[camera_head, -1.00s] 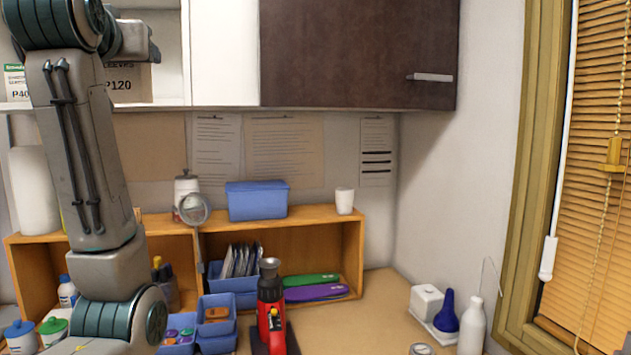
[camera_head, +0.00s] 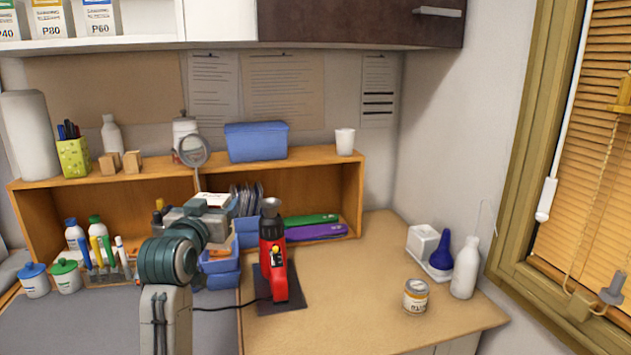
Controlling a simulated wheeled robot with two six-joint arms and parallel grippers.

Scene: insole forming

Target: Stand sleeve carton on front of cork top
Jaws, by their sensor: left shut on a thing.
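My left arm rises from the bottom left, and its gripper (camera_head: 208,222) is seen from behind in front of the wooden shelf unit. It is shut on the sleeve carton (camera_head: 214,199). Only a small pale part of the carton with dark print shows above the gripper; the rest is hidden by my wrist. The carton is held in the air, and its tilt is hard to tell. The tan cork top (camera_head: 350,290) covers the right part of the bench, and its front is bare. My right gripper is out of view.
A red heat tool (camera_head: 272,262) stands on a dark pad, with a cord running left. A small tin (camera_head: 416,296), a white bottle (camera_head: 466,268) and a tray with a blue bulb (camera_head: 441,254) stand at the right. Blue bins (camera_head: 219,272) sit left of the tool.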

